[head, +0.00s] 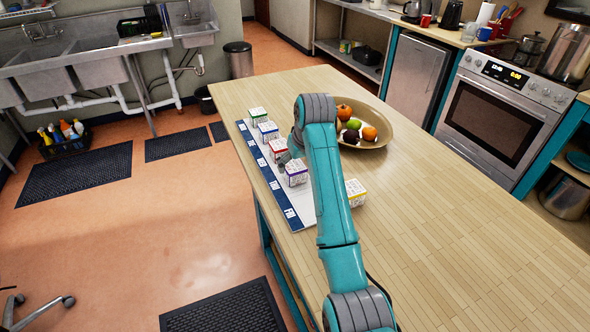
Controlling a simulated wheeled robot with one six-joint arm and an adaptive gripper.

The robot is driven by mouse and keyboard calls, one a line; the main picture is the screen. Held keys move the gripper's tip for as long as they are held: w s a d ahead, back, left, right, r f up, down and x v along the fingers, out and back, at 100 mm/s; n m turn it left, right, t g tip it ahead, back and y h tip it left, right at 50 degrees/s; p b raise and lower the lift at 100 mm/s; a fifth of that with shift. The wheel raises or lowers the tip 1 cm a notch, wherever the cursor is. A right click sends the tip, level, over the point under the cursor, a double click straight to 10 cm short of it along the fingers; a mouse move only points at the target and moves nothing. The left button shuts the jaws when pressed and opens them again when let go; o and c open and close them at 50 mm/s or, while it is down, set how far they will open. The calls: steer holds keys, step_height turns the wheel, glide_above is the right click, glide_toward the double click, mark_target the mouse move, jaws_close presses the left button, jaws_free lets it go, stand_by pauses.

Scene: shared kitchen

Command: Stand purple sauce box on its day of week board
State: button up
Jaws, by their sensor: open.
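The purple sauce box (296,175), a white printed carton with a purple-edged top, stands upright on the white part of the day of week board (305,207). The board is a long strip with a dark blue label band along the table's left edge. My gripper (285,161) is open, just behind the purple box and close to it. My arm hides much of the gripper, and I cannot tell whether it touches the box.
Green (258,116), blue (268,131) and red (278,149) boxes stand on the board farther back. A yellow box (356,193) stands on the table right of my arm. A fruit bowl (385,127) lies behind it. The table's right side is clear.

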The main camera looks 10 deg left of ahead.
steer(key=v, duration=0.7)
steer(key=shift+r, duration=0.25)
